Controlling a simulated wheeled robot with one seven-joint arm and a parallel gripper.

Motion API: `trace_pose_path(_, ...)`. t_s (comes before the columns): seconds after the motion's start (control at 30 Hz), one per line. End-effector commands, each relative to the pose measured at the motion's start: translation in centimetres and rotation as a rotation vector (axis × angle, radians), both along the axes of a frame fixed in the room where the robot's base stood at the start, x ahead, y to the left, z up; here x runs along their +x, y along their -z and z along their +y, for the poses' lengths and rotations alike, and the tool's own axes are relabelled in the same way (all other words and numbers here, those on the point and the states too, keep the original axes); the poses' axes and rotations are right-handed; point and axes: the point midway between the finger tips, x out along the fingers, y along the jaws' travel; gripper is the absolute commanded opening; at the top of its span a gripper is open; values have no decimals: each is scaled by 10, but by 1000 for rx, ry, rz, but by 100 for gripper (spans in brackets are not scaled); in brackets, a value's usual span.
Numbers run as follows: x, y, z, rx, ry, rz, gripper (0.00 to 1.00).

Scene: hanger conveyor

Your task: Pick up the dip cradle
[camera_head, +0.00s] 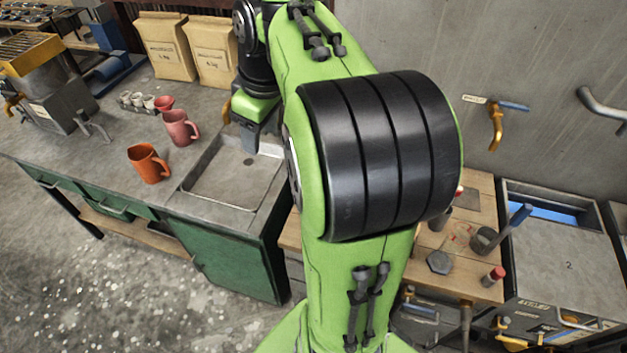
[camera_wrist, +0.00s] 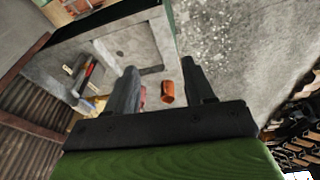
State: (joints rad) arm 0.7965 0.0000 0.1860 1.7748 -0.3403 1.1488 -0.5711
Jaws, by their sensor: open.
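I cannot make out for certain which thing is the dip cradle in either view. My gripper (camera_wrist: 160,88) is open, with its two dark fingers apart and nothing held between them in the wrist view. In the head view my gripper (camera_head: 249,137) hangs above the back of the sink (camera_head: 228,193), partly hidden by my green arm. An orange mug (camera_head: 149,164) stands left of the sink, and it also shows between the fingers in the wrist view (camera_wrist: 167,92), some way beyond them. A pinkish-red mug (camera_head: 180,128) stands behind it.
A small rack of cups (camera_head: 136,102) stands farther back on the counter, near two tan bags (camera_head: 166,46). A yellow-topped machine (camera_head: 45,82) is at left. At right, a wooden bench (camera_head: 460,238) holds small tools beside a grey panel (camera_head: 568,262). Wall hooks (camera_head: 496,125) stick out.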

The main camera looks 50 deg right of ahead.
Motion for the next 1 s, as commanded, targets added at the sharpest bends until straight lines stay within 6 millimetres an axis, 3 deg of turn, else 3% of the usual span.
trace_pose_path(0.1, 5, -3, -70, 36, -47, 18, 53)
trace_pose_path(0.2, -8, 4, -139, 68, -105, 7, 53)
trace_pose_path(0.3, -31, 12, -190, 84, -152, -19, 53)
trace_pose_path(0.4, -47, 18, -217, 88, -179, -38, 53)
trace_pose_path(0.53, -48, 34, -220, 89, -192, -42, 53)
trace_pose_path(0.8, -31, 101, -210, 91, -189, -39, 53)
trace_pose_path(1.0, -23, 126, -207, 89, -186, -41, 53)
